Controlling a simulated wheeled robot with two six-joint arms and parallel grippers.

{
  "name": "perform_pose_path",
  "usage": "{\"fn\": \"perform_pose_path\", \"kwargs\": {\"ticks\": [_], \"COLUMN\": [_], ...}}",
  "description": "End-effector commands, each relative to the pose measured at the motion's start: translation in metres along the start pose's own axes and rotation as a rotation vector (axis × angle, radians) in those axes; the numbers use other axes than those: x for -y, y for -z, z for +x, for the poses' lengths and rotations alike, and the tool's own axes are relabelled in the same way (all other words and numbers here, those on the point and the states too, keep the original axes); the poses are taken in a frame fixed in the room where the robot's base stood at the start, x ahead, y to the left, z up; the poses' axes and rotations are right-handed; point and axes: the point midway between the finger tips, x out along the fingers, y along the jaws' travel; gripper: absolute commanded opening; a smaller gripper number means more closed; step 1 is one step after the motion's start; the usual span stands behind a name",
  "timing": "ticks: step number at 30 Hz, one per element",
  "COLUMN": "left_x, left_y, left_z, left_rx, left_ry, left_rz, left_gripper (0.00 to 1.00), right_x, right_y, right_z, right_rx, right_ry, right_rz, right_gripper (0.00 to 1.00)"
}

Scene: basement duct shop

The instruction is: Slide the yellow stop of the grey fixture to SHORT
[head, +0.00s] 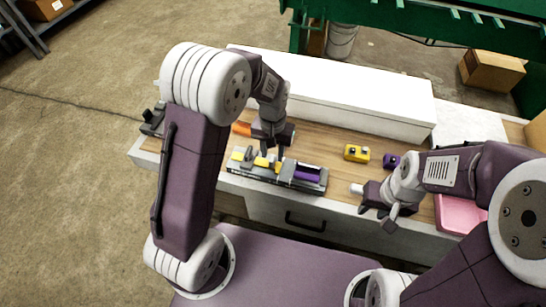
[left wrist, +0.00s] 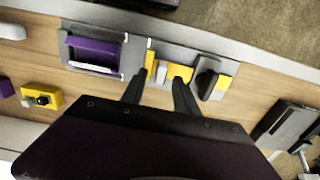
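The grey fixture (head: 326,183) lies near the bench's front edge in the head view, with a purple block (head: 307,174) at its right end. It also shows in the left wrist view (left wrist: 138,54), turned round. Yellow parts sit along its other half: a middle yellow block (left wrist: 180,72), seemingly the stop, and an outer yellow piece (left wrist: 224,84) beside a dark knob (left wrist: 206,82). My left gripper (left wrist: 158,82) points down at the middle yellow part, fingers apart around it; contact cannot be told. No SHORT marking is readable. My right gripper (head: 380,214) is open and empty at the front edge.
A pink tray (head: 459,214) is further right. A long white box (head: 335,95) stands behind. A dark grey device (head: 152,122) sits at the bench's left end.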

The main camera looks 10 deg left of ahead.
Motion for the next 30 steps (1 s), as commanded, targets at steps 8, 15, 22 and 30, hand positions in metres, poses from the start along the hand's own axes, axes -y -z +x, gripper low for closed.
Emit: {"fn": "perform_pose_path", "kwargs": {"ticks": [8, 15, 22, 30], "left_x": [0.000, 0.000, 0.000, 0.000], "left_y": [0.000, 0.000, 0.000, 0.000], "left_z": [0.030, 0.030, 0.030, 0.030], "left_rx": [0.001, -0.001, -0.001, 0.000], "left_ry": [0.000, 0.000, 0.000, 0.000], "left_rz": [0.000, 0.000, 0.000, 0.000], "left_gripper": [0.36, 0.31, 0.00, 0.00], "right_x": [0.000, 0.000, 0.000, 0.000], "right_y": [0.000, 0.000, 0.000, 0.000], "right_z": [0.001, 0.001, 0.001, 0.001], "right_rx": [0.000, 0.000, 0.000, 0.000], "right_ry": [0.000, 0.000, 0.000, 0.000], "right_rz": [0.000, 0.000, 0.000, 0.000], "right_gripper": [0.36, 0.36, 0.36, 0.36]}}
